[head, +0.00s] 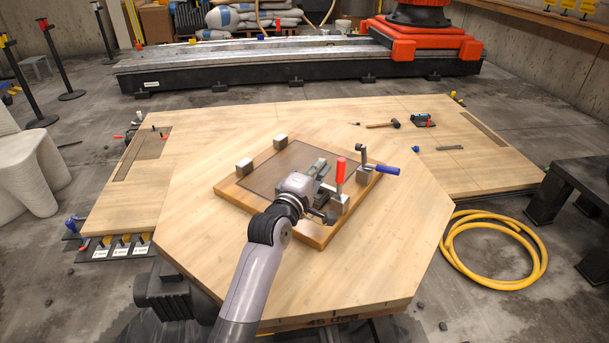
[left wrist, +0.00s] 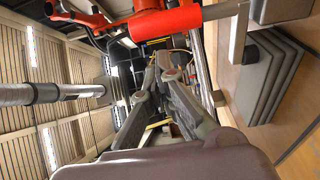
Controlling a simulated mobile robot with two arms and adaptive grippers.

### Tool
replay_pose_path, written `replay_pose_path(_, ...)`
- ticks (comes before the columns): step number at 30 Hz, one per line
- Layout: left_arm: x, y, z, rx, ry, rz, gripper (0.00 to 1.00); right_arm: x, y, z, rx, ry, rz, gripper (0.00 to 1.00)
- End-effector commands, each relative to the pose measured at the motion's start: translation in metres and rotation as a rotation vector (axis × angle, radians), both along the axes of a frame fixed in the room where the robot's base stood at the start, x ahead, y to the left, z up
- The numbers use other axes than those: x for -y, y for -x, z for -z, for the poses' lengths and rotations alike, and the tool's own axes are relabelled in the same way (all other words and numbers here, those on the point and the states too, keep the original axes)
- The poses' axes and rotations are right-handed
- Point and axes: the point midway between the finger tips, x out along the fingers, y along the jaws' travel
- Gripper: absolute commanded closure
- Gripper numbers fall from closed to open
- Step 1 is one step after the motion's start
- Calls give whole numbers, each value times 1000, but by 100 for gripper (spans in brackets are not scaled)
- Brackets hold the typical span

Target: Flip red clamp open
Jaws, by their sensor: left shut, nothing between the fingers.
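The red clamp (head: 340,172) stands near the right front of the board, with its red handle upright above a metal base. A dark clamp arm (head: 327,216) reaches low toward the front left. My left gripper (head: 319,168) is just left of the handle, pointing away from me, shut and empty. In the left wrist view the gripper's fingers (left wrist: 168,68) meet at the tips. The red handle (left wrist: 165,24) lies across the top of that view, beside the fingers and not between them. My wrist hides part of the board. My right gripper is not in view.
A blue-handled clamp (head: 382,169) stands close behind and to the right, its handle sideways. Two metal blocks (head: 280,142) sit at the board's left and back. A hammer (head: 382,124) lies farther back. The front tabletop is clear.

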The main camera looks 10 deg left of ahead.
Motion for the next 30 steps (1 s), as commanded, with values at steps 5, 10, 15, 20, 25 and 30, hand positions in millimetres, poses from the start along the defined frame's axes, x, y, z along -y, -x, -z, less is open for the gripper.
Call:
replay_pose_path(5,8,1,0,-1,-1,0,100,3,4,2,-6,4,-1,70)
replay_pose_path(10,8,1,0,-1,-1,0,100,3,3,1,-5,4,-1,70)
replay_pose_path(15,8,1,0,0,-2,0,100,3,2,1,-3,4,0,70)
replay_pose_path(20,9,1,-1,10,-23,0,100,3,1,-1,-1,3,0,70)
replay_pose_path(25,10,2,-2,25,-53,0,100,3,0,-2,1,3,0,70)
replay_pose_path(30,11,2,-2,36,-75,0,100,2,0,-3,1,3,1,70)
